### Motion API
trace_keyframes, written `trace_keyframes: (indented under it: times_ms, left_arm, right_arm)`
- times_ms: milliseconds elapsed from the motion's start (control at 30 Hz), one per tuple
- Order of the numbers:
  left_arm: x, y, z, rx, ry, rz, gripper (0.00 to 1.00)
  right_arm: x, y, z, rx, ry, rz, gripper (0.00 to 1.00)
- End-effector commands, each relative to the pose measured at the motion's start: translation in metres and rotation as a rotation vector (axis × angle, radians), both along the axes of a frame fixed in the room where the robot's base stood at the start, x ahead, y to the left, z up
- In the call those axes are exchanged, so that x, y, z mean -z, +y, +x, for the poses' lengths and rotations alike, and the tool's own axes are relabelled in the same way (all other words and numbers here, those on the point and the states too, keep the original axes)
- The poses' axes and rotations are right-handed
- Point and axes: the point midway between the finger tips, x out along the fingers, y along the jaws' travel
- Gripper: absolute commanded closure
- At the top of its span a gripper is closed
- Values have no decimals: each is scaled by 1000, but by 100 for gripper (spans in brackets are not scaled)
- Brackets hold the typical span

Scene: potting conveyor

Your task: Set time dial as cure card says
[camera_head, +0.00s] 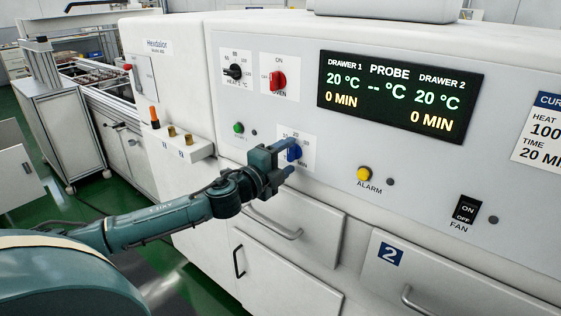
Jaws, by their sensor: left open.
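The blue time dial (294,152) sits on a white scale plate marked with numbers such as 20 and 30. My left gripper (284,163) is open at the dial, its fingers close around or beside it; I cannot tell if they touch it. The fingers hide part of the dial and its scale. The cure card (540,131) at the right edge is partly cut off and reads HEAT 100 and TIME 20 MI. The display (398,97) shows 20 °C and 0 MIN for both drawers. My right gripper is not in view.
A black heat dial (235,72) and a red oven switch (278,80) sit above the gripper. A yellow alarm button (364,174) and a fan switch (466,209) are to the right. Drawer handles (275,224) stick out below. A green button (238,128) is at left.

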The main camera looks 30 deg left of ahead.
Motion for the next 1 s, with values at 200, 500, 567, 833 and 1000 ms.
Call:
trace_keyframes:
  times_ms: [200, 500, 567, 833, 1000]
  left_arm:
    - [4, 2, -17, -1, 3, 1, 40]
    - [4, 4, -56, 2, 5, 3, 40]
    - [4, 5, -62, -1, 5, 1, 40]
    - [2, 6, -86, 1, 5, -2, 40]
    - [2, 7, -101, 1, 5, -3, 40]
  right_arm:
    - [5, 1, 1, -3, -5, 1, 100]
    - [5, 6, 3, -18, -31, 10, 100]
    - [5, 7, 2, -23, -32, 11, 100]
    - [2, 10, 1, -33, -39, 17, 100]
    - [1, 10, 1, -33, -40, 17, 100]
